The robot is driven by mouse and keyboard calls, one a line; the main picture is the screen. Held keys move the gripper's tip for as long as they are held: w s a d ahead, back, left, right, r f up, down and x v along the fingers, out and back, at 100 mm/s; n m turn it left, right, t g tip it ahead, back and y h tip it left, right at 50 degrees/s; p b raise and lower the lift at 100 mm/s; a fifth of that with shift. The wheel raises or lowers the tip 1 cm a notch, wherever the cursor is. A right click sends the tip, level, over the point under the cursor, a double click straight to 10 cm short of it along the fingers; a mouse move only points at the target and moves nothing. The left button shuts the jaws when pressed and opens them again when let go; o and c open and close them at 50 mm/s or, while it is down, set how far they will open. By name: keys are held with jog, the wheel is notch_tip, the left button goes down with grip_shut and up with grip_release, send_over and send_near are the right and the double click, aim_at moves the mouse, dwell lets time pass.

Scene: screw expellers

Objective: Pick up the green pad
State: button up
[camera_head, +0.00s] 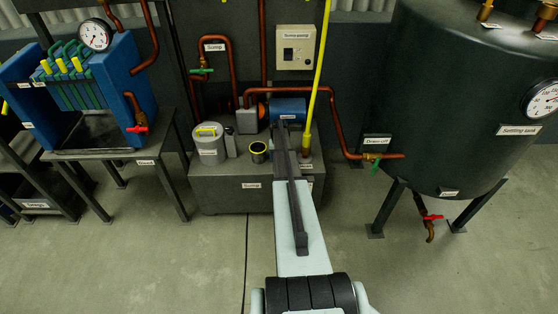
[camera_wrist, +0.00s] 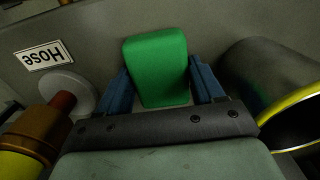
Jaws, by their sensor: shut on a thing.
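The green pad (camera_wrist: 157,66) is a bright green block with rounded edges, seen large in the wrist view. My gripper (camera_wrist: 160,85) has its two blue fingers on either side of the pad, shut on it. The pad stands up between the fingers, against a grey surface behind it. I cannot tell whether it touches that surface. In the head view my arm reaches over the dark sump box (camera_head: 231,199), and the arm hides the gripper and the pad there.
In the wrist view a grey cylinder with a yellow rim (camera_wrist: 265,85) is close on the right. A "Hose" label (camera_wrist: 43,56) and a copper fitting (camera_wrist: 38,130) are at left. In the head view a settling tank (camera_head: 440,100) stands right and a filter press (camera_head: 80,90) left.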

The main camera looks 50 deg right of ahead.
notch_tip(320, 180, up, 10)
dwell(0.7)
